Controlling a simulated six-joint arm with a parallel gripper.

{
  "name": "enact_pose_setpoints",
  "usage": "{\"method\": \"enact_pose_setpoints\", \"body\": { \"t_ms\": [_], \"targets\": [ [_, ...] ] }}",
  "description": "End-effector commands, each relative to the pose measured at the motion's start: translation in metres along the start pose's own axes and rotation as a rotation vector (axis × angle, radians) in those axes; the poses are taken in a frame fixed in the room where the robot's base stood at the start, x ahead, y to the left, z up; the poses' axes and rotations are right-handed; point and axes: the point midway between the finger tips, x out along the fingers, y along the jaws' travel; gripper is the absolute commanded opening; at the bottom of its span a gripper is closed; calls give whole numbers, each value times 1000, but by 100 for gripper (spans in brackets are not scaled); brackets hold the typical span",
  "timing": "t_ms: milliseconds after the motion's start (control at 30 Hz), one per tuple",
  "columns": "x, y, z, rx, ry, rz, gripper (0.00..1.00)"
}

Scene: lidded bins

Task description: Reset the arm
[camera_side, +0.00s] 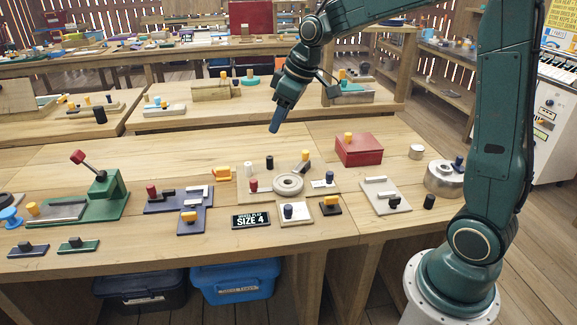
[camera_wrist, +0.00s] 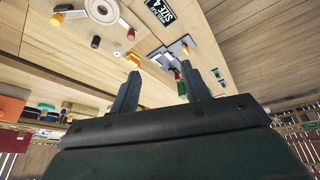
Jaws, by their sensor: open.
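My gripper (camera_side: 275,129) hangs above the workbench (camera_side: 340,225), well clear of its top, pointing down and slightly left in the side view. In the wrist view, the two fingers of my gripper (camera_wrist: 164,74) stand apart with nothing between them. The side view shows the fingers edge-on. My arm is bent over the bench from its base on the right, and nothing touches the gripper.
Below stand a grey ring (camera_side: 288,184), a red box (camera_side: 358,149), a green lever press (camera_side: 106,187) and a "SIZE 4" sign (camera_side: 250,220). A black bin (camera_side: 140,288) and a blue bin (camera_side: 235,282) sit under the bench. Another bench is behind.

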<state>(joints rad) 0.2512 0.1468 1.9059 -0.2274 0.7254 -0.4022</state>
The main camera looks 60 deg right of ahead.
Motion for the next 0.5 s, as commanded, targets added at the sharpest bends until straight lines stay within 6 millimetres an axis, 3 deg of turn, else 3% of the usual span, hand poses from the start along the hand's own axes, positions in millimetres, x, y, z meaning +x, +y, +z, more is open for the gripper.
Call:
{"method": "enact_pose_setpoints", "body": {
  "t_ms": [200, 500],
  "targets": [
    [-41, -35, 25, 47, 13, 27, 46],
    [-83, -77, 70, 122, 33, 57, 46]
  ]
}}
